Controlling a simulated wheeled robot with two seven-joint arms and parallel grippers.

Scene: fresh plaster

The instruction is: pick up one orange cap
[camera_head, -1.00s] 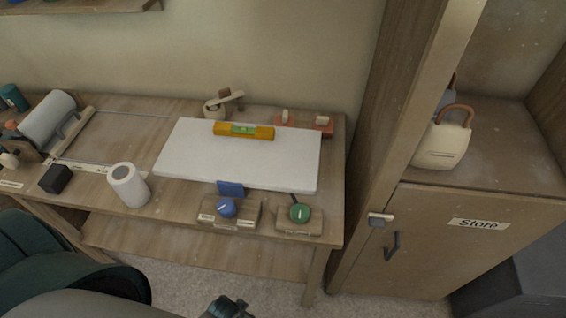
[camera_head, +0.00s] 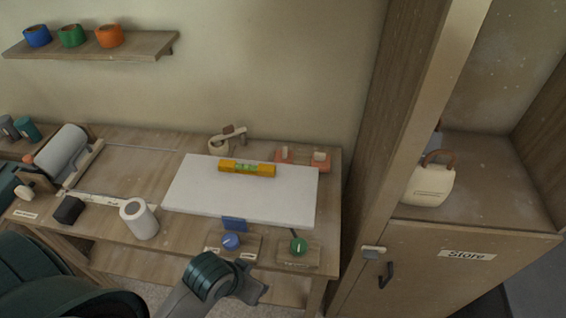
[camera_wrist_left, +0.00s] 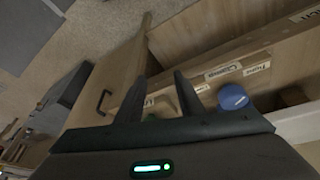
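An orange ring-shaped piece (camera_head: 109,36) sits on the wall shelf, beside a green one (camera_head: 72,36) and a blue one (camera_head: 37,36). I cannot tell whether these are caps or rolls. A small orange piece (camera_head: 28,158) shows beside the grey roll at the left of the bench. My left gripper (camera_head: 256,284) is in front of the bench's front edge, below the blue knob. In the left wrist view its two dark fingers (camera_wrist_left: 160,90) are apart with nothing held between them. My right gripper is not in view.
A white board (camera_head: 235,200) with a yellow level (camera_head: 247,168) fills the middle of the bench. A blue knob (camera_head: 231,242) and a green knob (camera_head: 298,246) sit on blocks at the front edge. A white cylinder (camera_head: 140,220) stands left. A cabinet (camera_head: 440,260) stands right.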

